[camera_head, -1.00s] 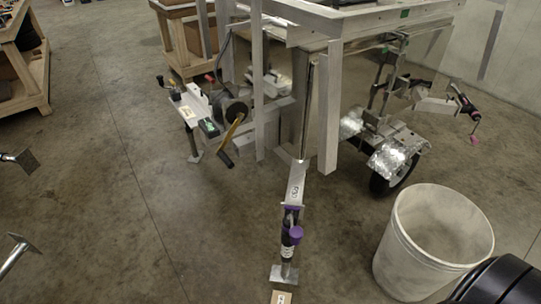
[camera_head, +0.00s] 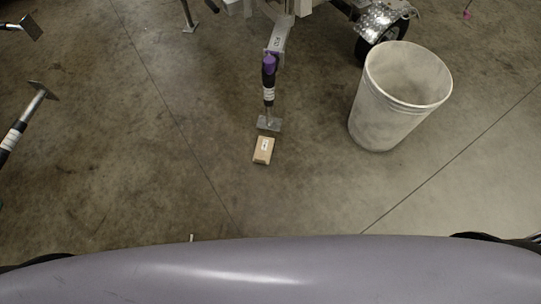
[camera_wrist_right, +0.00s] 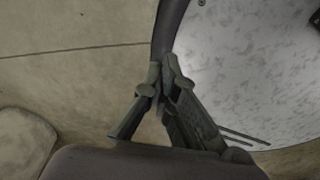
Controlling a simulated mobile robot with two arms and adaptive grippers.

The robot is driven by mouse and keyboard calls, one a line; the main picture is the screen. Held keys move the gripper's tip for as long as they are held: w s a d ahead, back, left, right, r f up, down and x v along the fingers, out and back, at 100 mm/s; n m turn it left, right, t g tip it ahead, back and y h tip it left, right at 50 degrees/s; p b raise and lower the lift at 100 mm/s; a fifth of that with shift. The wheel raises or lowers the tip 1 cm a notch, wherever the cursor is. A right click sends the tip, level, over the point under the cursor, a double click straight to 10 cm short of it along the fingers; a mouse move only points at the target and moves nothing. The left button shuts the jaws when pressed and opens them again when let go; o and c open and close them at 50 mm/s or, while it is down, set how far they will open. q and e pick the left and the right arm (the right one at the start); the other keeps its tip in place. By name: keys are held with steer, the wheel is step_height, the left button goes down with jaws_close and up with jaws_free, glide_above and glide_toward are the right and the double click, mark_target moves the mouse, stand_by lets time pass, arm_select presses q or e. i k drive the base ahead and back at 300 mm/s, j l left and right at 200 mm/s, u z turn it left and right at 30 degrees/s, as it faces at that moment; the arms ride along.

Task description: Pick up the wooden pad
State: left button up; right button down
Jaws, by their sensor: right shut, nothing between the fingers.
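The wooden pad (camera_head: 263,151) is a small tan block with a white label, lying flat on the concrete floor near the middle of the head view. It sits just in front of the metal foot plate (camera_head: 269,123) of the trailer's purple-topped jack (camera_head: 268,84). They look slightly apart. My right gripper (camera_wrist_right: 166,72) shows in the right wrist view with its fingers shut and empty. The pad is not recognisable in that view. Neither gripper shows in the head view, so my left gripper is out of sight.
A pale bin (camera_head: 400,97) stands right of the jack. Floor around the pad's left and front is clear. In the wrist view, a mottled white surface (camera_wrist_right: 250,65) with a dark edge lies beside the fingers.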

mark_target(265, 147)
steer(key=i+j+z, duration=0.1)
steer(key=z, duration=1.85)
steer(key=k+j+z, duration=0.1)
steer(key=j+z, duration=0.3)
steer(key=k+j+z, duration=0.15)
steer(key=j+z, duration=0.25)
steer(key=k+j+z, duration=0.2)
steer(key=z, duration=0.2)
steer(key=k+j+z, duration=0.25)
steer(key=z, duration=0.15)
steer(key=k+j+z, duration=0.2)
steer(key=z, duration=0.2)
steer(key=k+j+z, duration=0.1)
steer(key=k+z, duration=0.65)
steer(key=k+j+u, duration=0.15)
steer(key=k+u, duration=0.15)
steer(key=k, duration=0.15)
steer(key=k+j+u, duration=0.25)
steer(key=k, duration=0.2)
